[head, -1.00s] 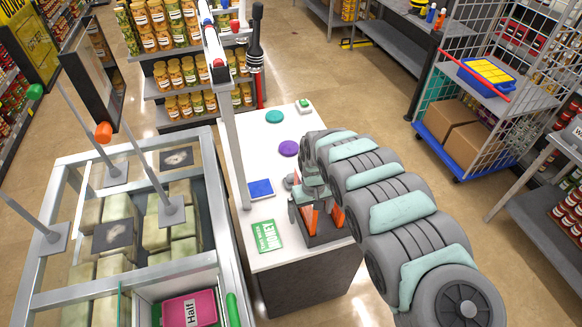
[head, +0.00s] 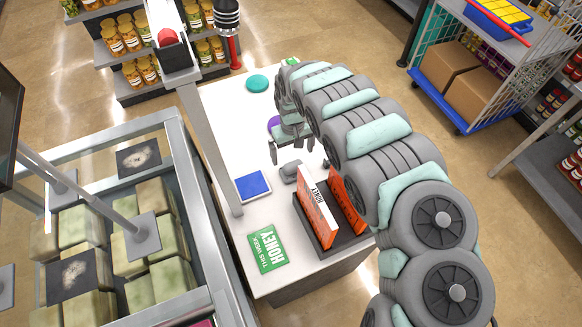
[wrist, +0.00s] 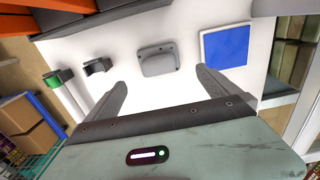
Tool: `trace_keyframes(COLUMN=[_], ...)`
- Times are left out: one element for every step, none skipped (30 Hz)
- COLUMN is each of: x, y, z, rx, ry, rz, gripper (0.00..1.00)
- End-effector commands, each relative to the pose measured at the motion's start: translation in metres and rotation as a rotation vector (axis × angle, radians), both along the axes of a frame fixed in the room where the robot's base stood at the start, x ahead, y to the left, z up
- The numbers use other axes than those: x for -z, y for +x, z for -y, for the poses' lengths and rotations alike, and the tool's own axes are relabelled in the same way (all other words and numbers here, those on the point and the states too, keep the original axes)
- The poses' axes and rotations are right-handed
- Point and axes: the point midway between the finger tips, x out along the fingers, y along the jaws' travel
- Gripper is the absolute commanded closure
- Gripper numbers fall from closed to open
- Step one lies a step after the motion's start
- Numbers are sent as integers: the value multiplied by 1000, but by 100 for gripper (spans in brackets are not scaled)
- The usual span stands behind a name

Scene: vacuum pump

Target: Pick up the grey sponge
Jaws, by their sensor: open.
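The grey sponge (head: 290,172), a small rounded grey block, lies on the white counter (head: 228,95) between the blue square and the dark tray. In the wrist view the sponge (wrist: 158,60) lies flat, ahead of and between the two fingers in the picture. My gripper (head: 298,156) is open and empty above the counter, toward its far side from the sponge in the head view. Both fingers (wrist: 160,80) show in the wrist view, apart from the sponge. The exact height above it is hard to tell.
A dark tray with orange boxes (head: 318,212) stands close right of the sponge. A teal disc (head: 257,83) and a partly hidden purple disc (head: 273,125) lie farther back. A metal post rises at the left edge.

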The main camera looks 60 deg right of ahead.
Motion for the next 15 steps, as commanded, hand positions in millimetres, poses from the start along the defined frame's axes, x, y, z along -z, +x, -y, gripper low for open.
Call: trace_keyframes(x=[5,8,13,17,21,26,30,34,38,40,42,45,46,48,49], y=[0,0,1,1,1,0,1,1,1,1,1,1,1,1,0], z=[-1,-1,-2,-2,-1,-1,-2,-3,-3,-2,-2,-1,-1,-1,0], rx=[0,0,-1,-1,0,1,0,0,-1,-1,-1,0,0,0,1], ry=[3,4,4,4,4,3,5,6,6,5,4,2,2,2,2], rz=[1,2,3,3,3,1,2,1,0,2,2,2,1,1,1], gripper=[0,0,0,0,0,0,0,0,0,0,0,0,0,0,0])
